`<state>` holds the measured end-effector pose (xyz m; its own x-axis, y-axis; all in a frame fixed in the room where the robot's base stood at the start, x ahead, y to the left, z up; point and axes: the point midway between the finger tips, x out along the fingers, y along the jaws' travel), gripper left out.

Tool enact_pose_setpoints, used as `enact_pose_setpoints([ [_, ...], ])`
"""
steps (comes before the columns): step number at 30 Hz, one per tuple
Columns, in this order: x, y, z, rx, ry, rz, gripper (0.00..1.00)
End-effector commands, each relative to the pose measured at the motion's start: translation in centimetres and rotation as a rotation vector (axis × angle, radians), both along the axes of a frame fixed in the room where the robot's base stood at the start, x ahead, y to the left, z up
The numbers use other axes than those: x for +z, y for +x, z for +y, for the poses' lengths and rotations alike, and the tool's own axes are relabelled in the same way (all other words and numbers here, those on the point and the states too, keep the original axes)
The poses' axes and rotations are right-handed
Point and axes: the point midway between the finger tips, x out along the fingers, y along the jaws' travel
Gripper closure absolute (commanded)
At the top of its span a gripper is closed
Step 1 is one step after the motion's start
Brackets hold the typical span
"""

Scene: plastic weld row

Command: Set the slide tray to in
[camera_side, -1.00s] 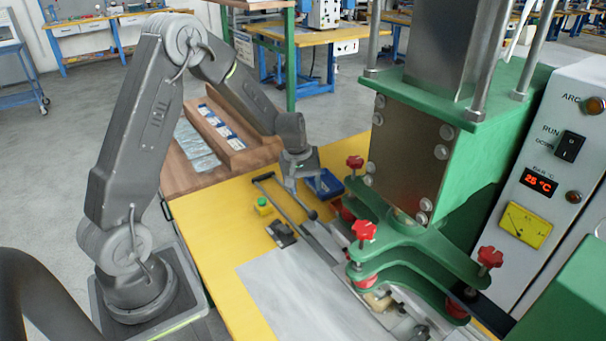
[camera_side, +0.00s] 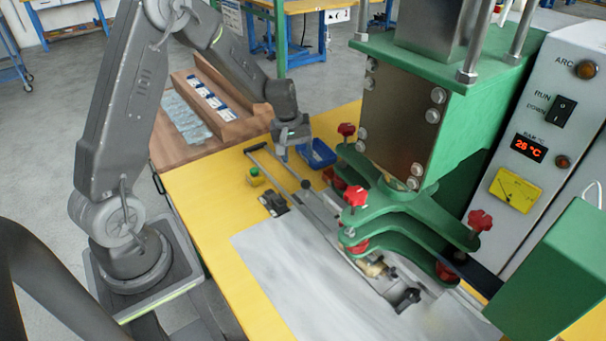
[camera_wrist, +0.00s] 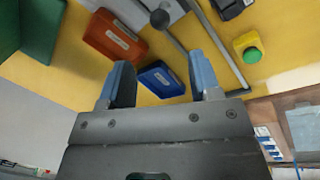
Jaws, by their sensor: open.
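The slide tray's U-shaped grey pull handle (camera_side: 272,170) juts out from under the green press, toward the back of the yellow table. Its long rods run in toward the press, and the clamp plates partly cover the tray end. In the wrist view the handle (camera_wrist: 219,45) shows with its crossbar at the lower right. My gripper (camera_side: 283,157) hangs over the table beside the handle's outer end, fingers down. In the wrist view my gripper (camera_wrist: 160,66) is open, with nothing between the fingers. The handle lies right of the fingers; I cannot tell the exact height gap.
A blue bin (camera_side: 318,153) and an orange-red bin (camera_wrist: 115,38) stand close to the gripper. A green button on a yellow box (camera_wrist: 248,50) sits near the handle. A black ball knob (camera_side: 306,185) stands by the rods. Red star knobs (camera_side: 355,196) surround the press clamp.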

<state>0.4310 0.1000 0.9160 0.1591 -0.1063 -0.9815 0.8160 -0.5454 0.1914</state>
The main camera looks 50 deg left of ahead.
Motion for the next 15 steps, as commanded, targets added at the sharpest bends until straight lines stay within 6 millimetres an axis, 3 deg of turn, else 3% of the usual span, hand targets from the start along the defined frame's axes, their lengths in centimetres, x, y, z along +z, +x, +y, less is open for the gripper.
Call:
enact_pose_setpoints([
  [9,-6.6,1.0,-0.8,-0.001,-0.002,0.004,0.43],
  [15,-9.3,1.5,-1.0,0.001,-0.001,0.002,0.43],
])
